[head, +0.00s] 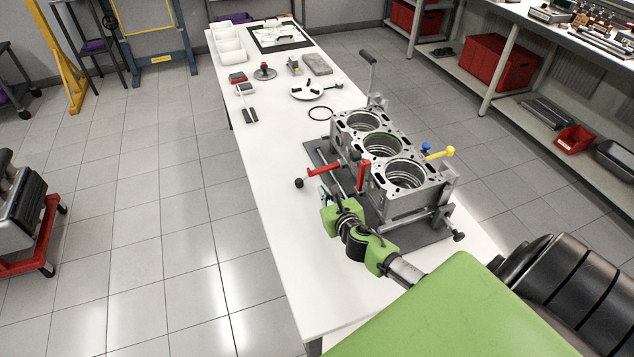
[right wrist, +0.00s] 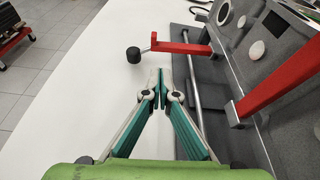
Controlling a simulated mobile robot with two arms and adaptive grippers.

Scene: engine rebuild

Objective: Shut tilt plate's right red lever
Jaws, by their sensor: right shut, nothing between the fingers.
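The engine block (head: 385,165) sits on its tilt plate fixture, whose grey base (head: 430,232) lies on the white bench. One red lever (head: 325,171) sticks out to the left over the bench; it also shows in the right wrist view (right wrist: 180,46). A second red lever (head: 363,176) stands up beside the block's near left side; in the right wrist view its arm (right wrist: 280,82) slants up to the right. My right gripper (head: 327,192) is shut and empty, in front of the levers and touching neither; its fingertips (right wrist: 163,75) meet. My left gripper is not in view.
A yellow lever (head: 440,153) and a blue knob (head: 426,147) are on the block's far side. A black ring (head: 320,113) and small parts lie further back. The bench's left strip (head: 275,190) is clear.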

